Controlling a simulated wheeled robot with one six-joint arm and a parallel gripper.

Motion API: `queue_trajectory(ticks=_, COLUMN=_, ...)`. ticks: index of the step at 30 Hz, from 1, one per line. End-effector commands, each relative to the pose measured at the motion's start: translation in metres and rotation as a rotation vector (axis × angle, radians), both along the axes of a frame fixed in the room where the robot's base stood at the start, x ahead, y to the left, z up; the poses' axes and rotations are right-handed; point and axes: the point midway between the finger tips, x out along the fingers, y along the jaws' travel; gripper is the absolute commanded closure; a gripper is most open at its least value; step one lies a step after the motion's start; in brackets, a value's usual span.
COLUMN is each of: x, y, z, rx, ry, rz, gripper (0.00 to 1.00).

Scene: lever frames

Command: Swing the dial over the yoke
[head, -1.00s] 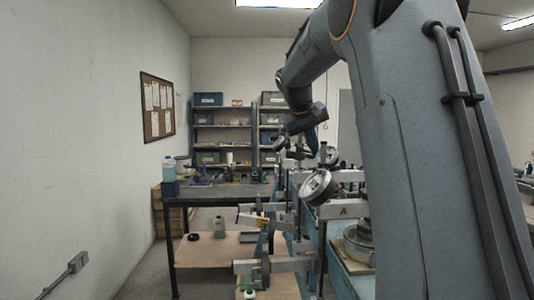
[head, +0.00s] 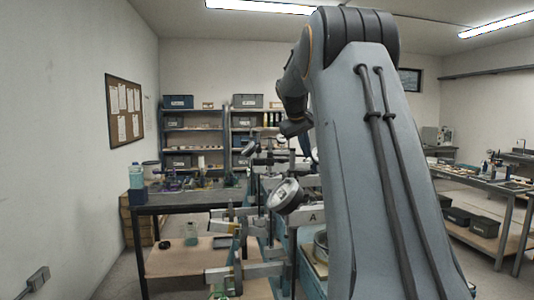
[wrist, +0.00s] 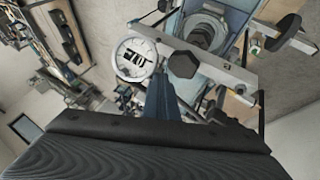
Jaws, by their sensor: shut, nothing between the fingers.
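The dial (head: 285,196), a round gauge with a pale face and dark rim, sits tilted at the left end of a grey metal beam (head: 313,217) marked A. In the wrist view the dial (wrist: 134,59) shows face on, beside the beam (wrist: 215,68) and a black knob (wrist: 183,64). My gripper (wrist: 158,84) is shut and empty, its narrow blue fingers reaching close to the dial in that picture. I cannot tell if they touch it. In the head view my arm hides much of the far side. I cannot tell which part is the yoke.
Other metal beams and clamps (head: 245,271) stand close below and left of the dial. A dark-topped bench (head: 190,197) with bottles stands at left. Shelves (head: 192,128) line the back wall. Another bench (head: 480,181) is at right.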

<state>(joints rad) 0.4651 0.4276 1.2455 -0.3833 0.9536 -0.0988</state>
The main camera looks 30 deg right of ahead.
Motion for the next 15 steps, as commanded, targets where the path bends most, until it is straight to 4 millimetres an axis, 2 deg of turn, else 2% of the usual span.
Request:
queue_trajectory(ticks=6, x=0.004, y=-0.014, z=-0.002, rx=0.001, ry=0.007, rz=-0.007, gripper=1.0)
queue_trajectory(ticks=15, x=0.006, y=-0.019, z=-0.004, rx=0.001, ry=0.008, rz=-0.009, gripper=1.0)
